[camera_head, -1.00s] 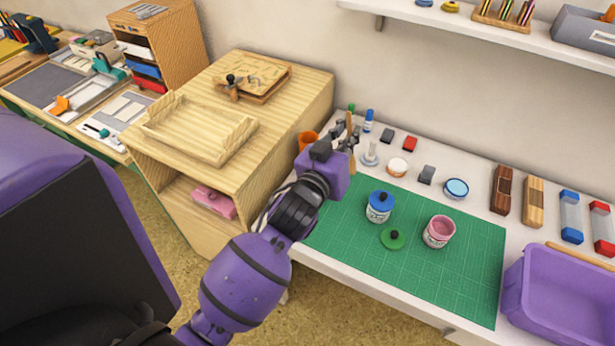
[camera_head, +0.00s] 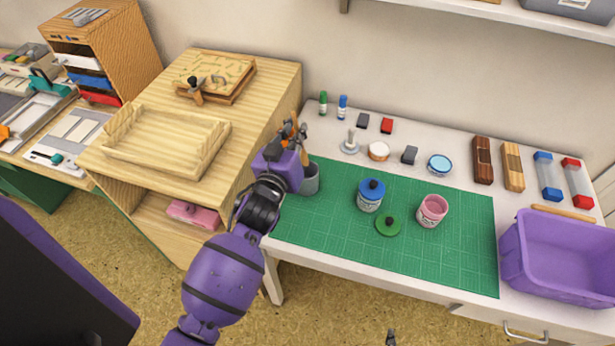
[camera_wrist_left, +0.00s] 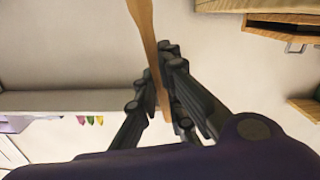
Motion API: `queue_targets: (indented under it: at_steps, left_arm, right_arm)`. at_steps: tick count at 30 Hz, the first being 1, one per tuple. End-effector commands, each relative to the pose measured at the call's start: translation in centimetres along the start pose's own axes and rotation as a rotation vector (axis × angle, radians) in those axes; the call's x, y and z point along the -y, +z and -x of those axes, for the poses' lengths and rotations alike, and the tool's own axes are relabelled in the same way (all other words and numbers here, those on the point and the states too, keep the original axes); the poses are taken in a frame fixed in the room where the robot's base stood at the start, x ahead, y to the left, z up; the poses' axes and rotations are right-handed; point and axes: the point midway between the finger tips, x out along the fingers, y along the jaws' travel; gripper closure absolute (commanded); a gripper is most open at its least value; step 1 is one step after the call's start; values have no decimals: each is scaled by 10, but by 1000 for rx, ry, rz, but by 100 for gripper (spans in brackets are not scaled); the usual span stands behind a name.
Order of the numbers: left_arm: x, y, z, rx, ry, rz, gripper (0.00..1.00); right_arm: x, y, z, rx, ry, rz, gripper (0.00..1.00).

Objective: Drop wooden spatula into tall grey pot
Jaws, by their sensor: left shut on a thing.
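My left gripper (camera_head: 291,136) is shut on the wooden spatula (camera_wrist_left: 148,35). In the left wrist view, the spatula runs up between the dark fingers to the top edge. In the head view, only a thin brown piece of it (camera_head: 303,147) shows beside the fingers. The tall grey pot (camera_head: 311,181) stands at the left end of the green mat, just right of my left wrist, which partly hides it. The spatula appears close to the pot's rim; I cannot tell whether its lower end is above or inside. A dark tip at the bottom edge may be my right gripper (camera_head: 391,339).
A wooden cabinet (camera_head: 255,120) stands left of the white table. The green mat (camera_head: 440,265) holds a blue-lidded jar (camera_head: 371,196), a green lid (camera_head: 388,225) and a pink jar (camera_head: 432,210). A purple bin (camera_head: 560,255) sits at the right.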

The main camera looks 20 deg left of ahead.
Motion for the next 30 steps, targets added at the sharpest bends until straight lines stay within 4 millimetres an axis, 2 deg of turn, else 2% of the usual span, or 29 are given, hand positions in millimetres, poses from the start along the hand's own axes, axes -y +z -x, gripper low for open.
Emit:
queue_targets:
  at_steps: [1,7,11,19,20,24,30]
  left_arm:
    - [3,17,1,13,-3,1,100]
    - [7,40,0,12,-1,1,100]
    - [8,45,-1,6,-1,0,100]
    - [8,41,-2,-1,1,1,100]
    - [8,41,-2,-1,1,1,90]
    - [8,41,-2,-1,1,0,71]
    - [8,41,-2,-1,1,0,70]
  right_arm:
    - [-1,15,-3,21,3,1,29]
    - [-5,32,-12,37,12,2,29]
    - [-7,25,-15,17,21,-3,29]
    - [-10,19,-15,3,27,-6,29]
    - [-10,19,-15,3,27,-6,29]
    - [-10,21,-15,8,25,-3,29]
    - [-10,25,-14,17,23,1,29]
